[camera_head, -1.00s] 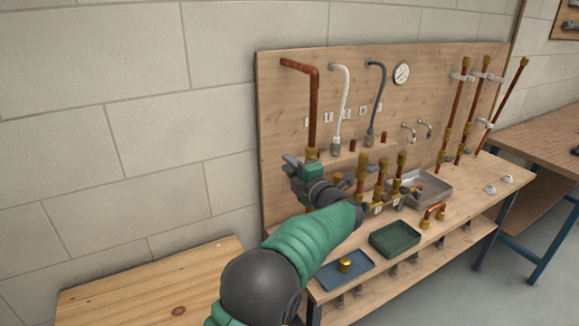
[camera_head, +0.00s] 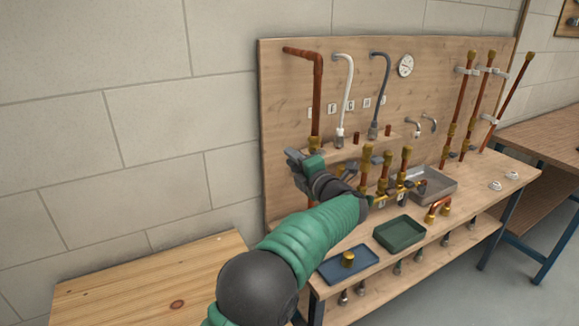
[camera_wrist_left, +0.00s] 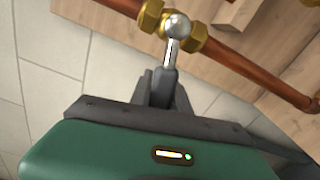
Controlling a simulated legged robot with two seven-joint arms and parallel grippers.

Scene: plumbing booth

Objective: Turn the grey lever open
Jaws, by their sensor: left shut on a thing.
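The grey lever (camera_wrist_left: 172,48) has a round ball end and shows in the left wrist view, in front of a brass valve (camera_wrist_left: 151,16) on a copper pipe (camera_wrist_left: 250,68). My left gripper (camera_wrist_left: 163,82) is shut on the lever's shaft, with the ball end sticking out past the fingers. In the head view my left gripper (camera_head: 298,158) is at the lower part of the tall copper pipe (camera_head: 317,95) at the board's left side. The lever is hidden or too small to tell there. My right gripper is not in view.
A workbench holds a blue tray (camera_head: 330,275) with a brass fitting (camera_head: 347,259), a green tray (camera_head: 400,244) and a metal basin (camera_head: 438,197). Several upright copper pipes with brass fittings stand right of my left gripper. A bare wooden table (camera_head: 130,285) is at lower left.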

